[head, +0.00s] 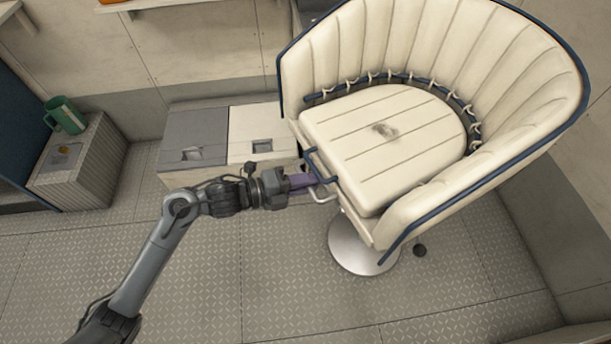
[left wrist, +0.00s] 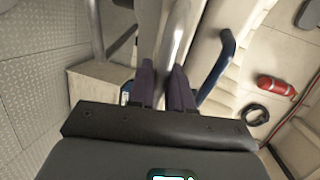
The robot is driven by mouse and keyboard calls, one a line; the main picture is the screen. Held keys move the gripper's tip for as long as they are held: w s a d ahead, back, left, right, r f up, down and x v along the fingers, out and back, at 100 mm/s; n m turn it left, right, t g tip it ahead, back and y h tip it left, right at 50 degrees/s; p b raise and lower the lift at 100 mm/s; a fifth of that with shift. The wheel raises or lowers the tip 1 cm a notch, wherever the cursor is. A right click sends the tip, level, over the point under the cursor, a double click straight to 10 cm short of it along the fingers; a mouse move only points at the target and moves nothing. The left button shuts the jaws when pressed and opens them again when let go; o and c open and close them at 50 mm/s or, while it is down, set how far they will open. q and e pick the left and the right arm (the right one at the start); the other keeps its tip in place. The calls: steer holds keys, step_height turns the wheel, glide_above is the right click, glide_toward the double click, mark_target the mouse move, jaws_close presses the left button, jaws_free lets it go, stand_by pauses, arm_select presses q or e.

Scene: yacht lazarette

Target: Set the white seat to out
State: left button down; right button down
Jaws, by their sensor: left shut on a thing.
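The white seat (head: 385,135) is a cream, ribbed bucket chair with blue piping on a round metal pedestal (head: 357,246). It stands at the right of the head view, its open front towards the lower left. A metal handle (head: 322,191) sticks out below the front edge of its cushion. My left gripper (head: 305,182) reaches in from the left and is shut on this handle. In the left wrist view the purple fingers (left wrist: 167,88) sit on both sides of the metal bar (left wrist: 179,40). The right gripper is in neither view.
A grey-and-white locker (head: 225,133) stands behind the gripper. A green mug (head: 66,115) stands on a ribbed box (head: 78,165) at the left. The left wrist view shows a red extinguisher (left wrist: 276,86) and a black ring (left wrist: 255,115). The patterned floor in front is clear.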

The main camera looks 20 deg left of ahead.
arm_select(q)
steer(key=c, duration=1.1)
jaws_free()
steer(key=shift+w+d, duration=0.1)
steer(key=shift+c, duration=0.2)
steer(key=p+v, duration=0.1)
steer(key=v, duration=1)
steer(key=shift+p, duration=0.3)
steer(key=shift+d, duration=0.1)
